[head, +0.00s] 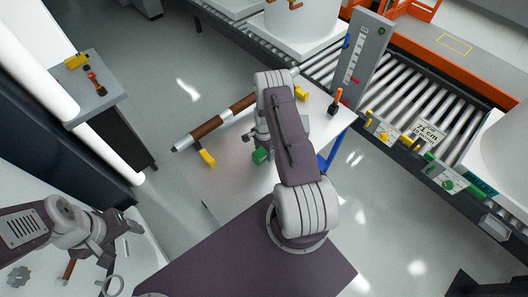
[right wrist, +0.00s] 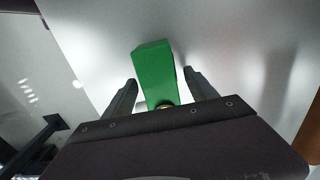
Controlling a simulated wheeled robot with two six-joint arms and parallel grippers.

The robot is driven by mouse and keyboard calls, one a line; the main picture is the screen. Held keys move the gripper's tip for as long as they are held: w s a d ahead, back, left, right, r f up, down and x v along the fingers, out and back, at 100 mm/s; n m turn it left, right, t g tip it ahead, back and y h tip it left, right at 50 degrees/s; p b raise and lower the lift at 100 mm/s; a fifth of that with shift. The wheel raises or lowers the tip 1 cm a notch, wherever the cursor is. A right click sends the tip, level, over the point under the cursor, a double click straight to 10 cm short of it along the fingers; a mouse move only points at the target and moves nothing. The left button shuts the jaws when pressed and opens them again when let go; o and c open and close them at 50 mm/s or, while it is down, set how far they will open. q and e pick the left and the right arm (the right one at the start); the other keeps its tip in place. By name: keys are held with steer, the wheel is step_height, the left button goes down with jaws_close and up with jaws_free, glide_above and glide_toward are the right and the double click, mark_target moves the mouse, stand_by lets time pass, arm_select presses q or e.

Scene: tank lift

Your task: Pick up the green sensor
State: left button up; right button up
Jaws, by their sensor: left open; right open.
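The green sensor (head: 260,157) lies on the white table, beside my right gripper (head: 257,140) in the head view. In the right wrist view the green block (right wrist: 154,72) shows between the two open fingers of my right gripper (right wrist: 160,78). Gaps show on both sides, so the fingers do not look closed on it. Its near end is partly hidden by the gripper body. My left gripper (head: 120,240) is at the lower left of the head view, open and far from the sensor.
A brown and grey rod (head: 208,127) and a yellow block (head: 207,157) lie left of the sensor on the white table (head: 232,178). Another yellow block (head: 301,94) and an orange-handled tool (head: 337,102) are farther right. A roller conveyor (head: 440,110) runs behind. A grey cart (head: 100,75) stands left.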

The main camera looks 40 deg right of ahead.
steer(key=shift+w+f, duration=0.1)
steer(key=shift+f, duration=0.05)
steer(key=c, duration=1.1)
jaws_close()
steer(key=r, duration=0.1)
steer(key=r+b, duration=0.1)
steer(key=r, duration=0.2)
steer(key=shift+d+r, duration=0.15)
steer(key=shift+d, duration=0.15)
steer(key=s+d+r+b, duration=0.3)
steer(key=s+d+r, duration=0.2)
steer(key=d, duration=0.4)
steer(key=shift+d+r, duration=0.4)
steer(key=shift+r, duration=0.5)
